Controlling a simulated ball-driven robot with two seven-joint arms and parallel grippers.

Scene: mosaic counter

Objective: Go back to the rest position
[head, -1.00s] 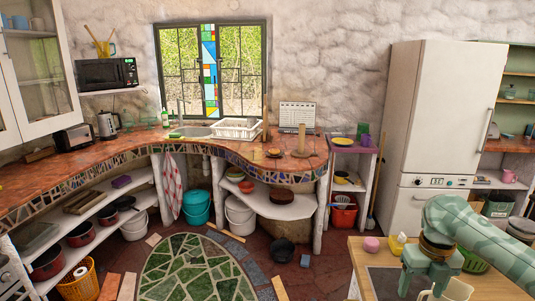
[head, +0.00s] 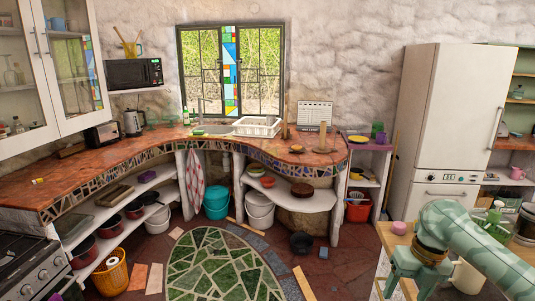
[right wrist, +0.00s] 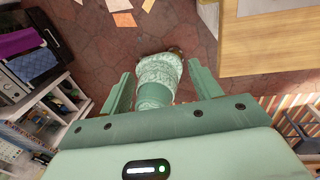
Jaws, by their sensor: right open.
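My right gripper (head: 394,290) hangs at the lower right of the head view on the pale green arm that comes in from the right. In the right wrist view its two fingers (right wrist: 158,72) are spread apart, with nothing held between them. A mottled green part of my own body shows beyond them, over the dark red floor. My left gripper is in neither view.
A wooden table (right wrist: 265,50) lies to the right of my fingers in the right wrist view. A fridge (head: 450,110) stands behind. The mosaic counter (head: 110,170) curves along the left. Open floor (head: 345,265) lies between.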

